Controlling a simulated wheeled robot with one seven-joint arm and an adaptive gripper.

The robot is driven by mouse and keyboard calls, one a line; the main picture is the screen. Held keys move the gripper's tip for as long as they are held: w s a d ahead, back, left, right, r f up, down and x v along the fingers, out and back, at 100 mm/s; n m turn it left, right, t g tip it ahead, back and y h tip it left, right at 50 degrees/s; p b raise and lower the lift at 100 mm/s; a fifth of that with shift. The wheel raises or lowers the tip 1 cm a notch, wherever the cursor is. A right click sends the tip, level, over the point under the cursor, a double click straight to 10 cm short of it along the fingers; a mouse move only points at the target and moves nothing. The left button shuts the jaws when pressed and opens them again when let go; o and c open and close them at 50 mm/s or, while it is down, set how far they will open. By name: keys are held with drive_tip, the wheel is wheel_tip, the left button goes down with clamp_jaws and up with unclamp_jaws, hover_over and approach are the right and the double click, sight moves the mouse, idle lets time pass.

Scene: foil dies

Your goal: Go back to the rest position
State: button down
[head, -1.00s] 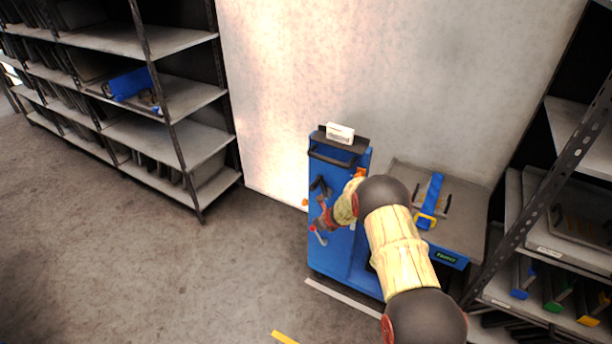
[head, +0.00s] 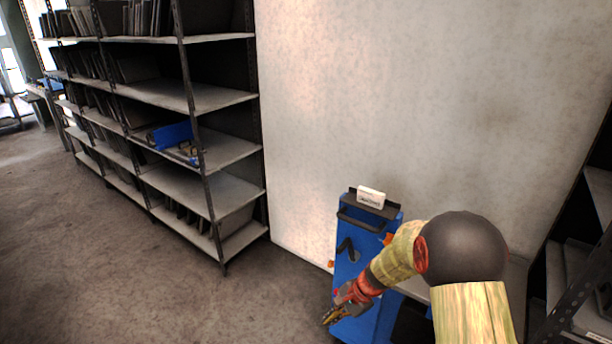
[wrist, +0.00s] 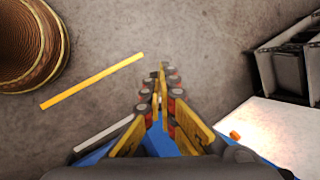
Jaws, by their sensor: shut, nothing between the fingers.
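My gripper (head: 336,315) is at the lower middle of the head view, at the end of my bent arm. It is in front of the blue cart (head: 353,264) and points down and to the left. In the wrist view my gripper (wrist: 160,70) shows its yellow and red fingers closed together with nothing between them. The floor lies beyond the fingertips. My arm hides part of the cart's right side.
A tall shelf rack (head: 215,165) with a blue object (head: 170,135) stands at the left. Another rack (head: 590,270) stands at the right. A pale wall (head: 420,100) is behind the cart. The floor (head: 110,260) at left is clear. A yellow strip (wrist: 92,81) marks the floor.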

drive_tip(key=s+d+r+n+t+h, duration=0.1)
drive_tip(key=s+d+r+n, duration=0.2)
drive_tip(key=s+r, duration=0.7)
drive_tip(key=s+d+r+n+t+h, duration=0.2)
drive_tip(key=s+d+r+n, duration=0.2)
drive_tip(key=s+r, duration=0.6)
drive_tip(key=s+d+r+n+t+h, duration=0.1)
drive_tip(key=s+d+r+n, duration=0.3)
drive_tip(key=s+r, duration=0.7)
drive_tip(key=shift+r+h, duration=0.6)
drive_tip(key=shift+r, duration=0.05)
